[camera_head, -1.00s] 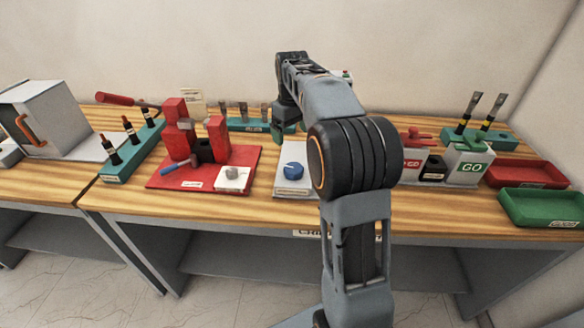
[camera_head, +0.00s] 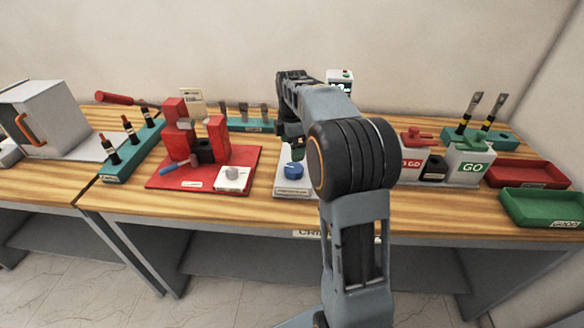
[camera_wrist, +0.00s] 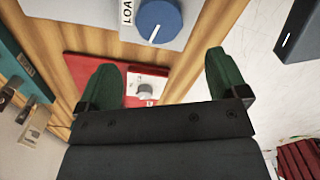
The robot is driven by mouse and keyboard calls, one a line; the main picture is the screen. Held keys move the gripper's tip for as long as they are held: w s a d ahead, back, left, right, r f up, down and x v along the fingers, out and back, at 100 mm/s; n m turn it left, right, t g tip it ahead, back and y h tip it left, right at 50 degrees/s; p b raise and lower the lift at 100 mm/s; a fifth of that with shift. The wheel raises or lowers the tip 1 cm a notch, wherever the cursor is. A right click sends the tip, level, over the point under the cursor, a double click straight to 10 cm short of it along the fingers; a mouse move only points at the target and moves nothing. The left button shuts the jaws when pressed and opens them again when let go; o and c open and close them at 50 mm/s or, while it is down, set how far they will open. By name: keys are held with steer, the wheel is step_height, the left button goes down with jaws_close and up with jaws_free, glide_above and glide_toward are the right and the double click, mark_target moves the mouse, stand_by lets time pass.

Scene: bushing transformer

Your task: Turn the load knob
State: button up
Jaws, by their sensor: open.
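The load knob is a blue round knob (camera_head: 294,170) on a light grey panel (camera_head: 292,192) near the front of the table. In the wrist view the blue knob (camera_wrist: 160,21) is at the top edge, partly cut off, with a white pointer line and a label reading "LOA" beside it. My gripper (camera_wrist: 165,80) shows two green fingers spread wide apart with nothing held. The knob lies beyond the fingertips, not between them. In the head view my gripper is mostly hidden behind my arm, with a green finger showing just above the knob.
A red base (camera_head: 205,172) with red blocks, a blue-handled tool and a grey knob on a white plate (camera_head: 233,178) stands left of the panel. A GO box (camera_head: 470,165), red tray (camera_head: 526,173) and green tray (camera_head: 545,207) are at right. A small display (camera_head: 340,79) stands behind my arm.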

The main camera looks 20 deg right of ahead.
mark_target(292, 168)
step_height(292, 168, down, 8)
steer(key=shift+f, duration=0.25)
steer(key=shift+c, duration=0.2)
steer(key=c, duration=0.9)
